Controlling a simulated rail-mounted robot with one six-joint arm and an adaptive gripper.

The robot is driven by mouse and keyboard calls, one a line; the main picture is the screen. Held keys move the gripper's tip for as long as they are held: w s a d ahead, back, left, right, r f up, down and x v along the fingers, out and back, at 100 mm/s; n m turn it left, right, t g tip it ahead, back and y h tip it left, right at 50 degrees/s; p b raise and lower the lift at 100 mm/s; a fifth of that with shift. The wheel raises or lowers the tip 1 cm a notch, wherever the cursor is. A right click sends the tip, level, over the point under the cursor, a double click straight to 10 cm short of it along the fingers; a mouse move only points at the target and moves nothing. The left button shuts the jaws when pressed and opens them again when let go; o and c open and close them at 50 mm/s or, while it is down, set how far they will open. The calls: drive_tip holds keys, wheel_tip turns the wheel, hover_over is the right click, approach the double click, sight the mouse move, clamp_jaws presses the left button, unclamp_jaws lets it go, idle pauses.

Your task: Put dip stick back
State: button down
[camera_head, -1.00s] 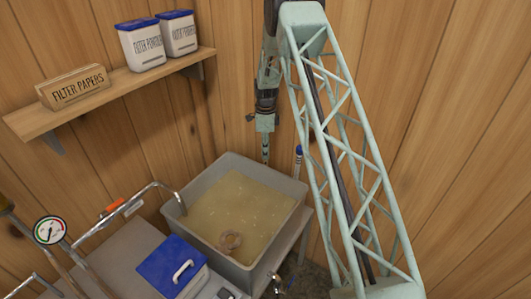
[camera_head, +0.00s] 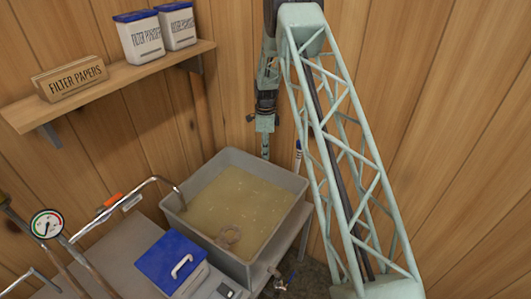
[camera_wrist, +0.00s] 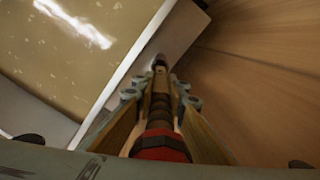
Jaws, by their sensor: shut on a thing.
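My gripper (camera_head: 265,152) hangs pointing down near the back right rim of the grey tank (camera_head: 220,262), beside the wooden wall. In the wrist view my gripper (camera_wrist: 158,88) is shut on a slim stick with a red and dark end (camera_wrist: 160,145), which I take as the dip stick. Its dark shaft runs between the fingers toward the tank's rim. Its far end is hard to make out. In the head view the held stick is too small to tell from the fingers.
A blue-lidded box (camera_head: 170,262) is in front. A shelf (camera_head: 110,88) is at upper left.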

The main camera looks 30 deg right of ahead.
drive_tip(key=shift+f, duration=0.5)
drive_tip(key=c, duration=2.5)
unclamp_jaws()
drive_tip(key=shift+c, duration=0.2)
drive_tip(key=shift+o, duration=0.7)
drive_tip(key=o, duration=0.5)
drive_tip(key=shift+r, duration=0.1)
drive_tip(key=shift+r+p, duration=0.75)
drive_tip(key=shift+r, duration=3.1)
